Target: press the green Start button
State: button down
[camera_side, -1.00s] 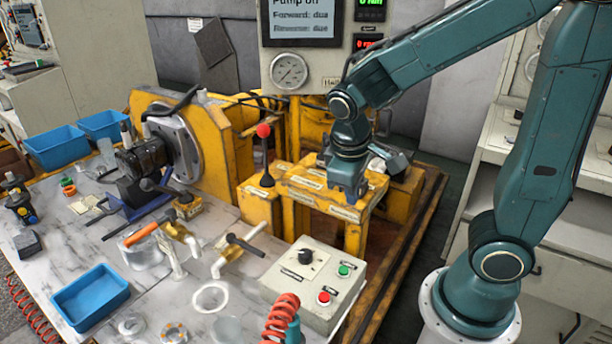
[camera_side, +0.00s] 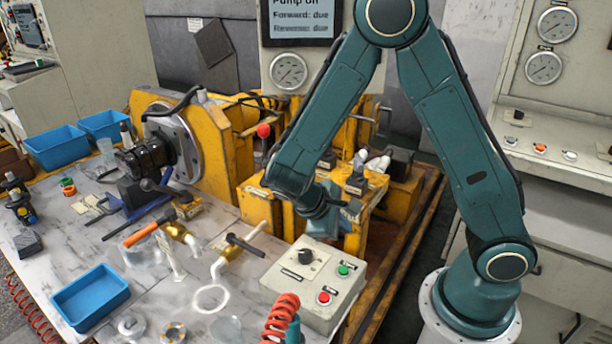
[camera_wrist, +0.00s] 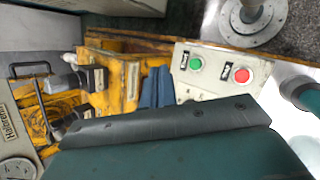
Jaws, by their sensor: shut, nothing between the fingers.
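The green Start button (camera_side: 343,270) is on the pale control box (camera_side: 275,284), near its back right corner. It shows clearly in the wrist view (camera_wrist: 196,63), uncovered. The red button (camera_side: 323,297) is nearer the front of the same box, and appears right of the green one in the wrist view (camera_wrist: 242,75). My gripper (camera_side: 325,210) is shut and empty, above and behind the control box, apart from the button. In the wrist view the fingers (camera_wrist: 156,88) show left of the green button. Part of the box is hidden there by my wrist.
A black knob (camera_side: 305,256) sits on the box left of the green button. A coiled red hose (camera_side: 281,318) stands at the front. The yellow frame (camera_side: 262,210) and a red-topped lever (camera_side: 263,131) are behind. A brass-fitted pipe (camera_side: 230,252) lies left of the box.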

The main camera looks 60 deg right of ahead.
aim_at(339, 271)
jog(key=shift+d+f+n+g+h, duration=0.1)
jog(key=shift+f+n+g+h, duration=0.15)
jog(key=shift+f, duration=0.35)
jog(key=shift+d+f+n+g+h, duration=0.15)
jog(key=shift+f+h, duration=0.2)
jog(key=shift+f, duration=0.2)
jog(key=shift+f, duration=0.1)
jog(key=shift+f, duration=4.3)
jog(key=shift+f, duration=0.8)
jog(key=shift+r, duration=0.8)
jog(key=shift+r, duration=2.5)
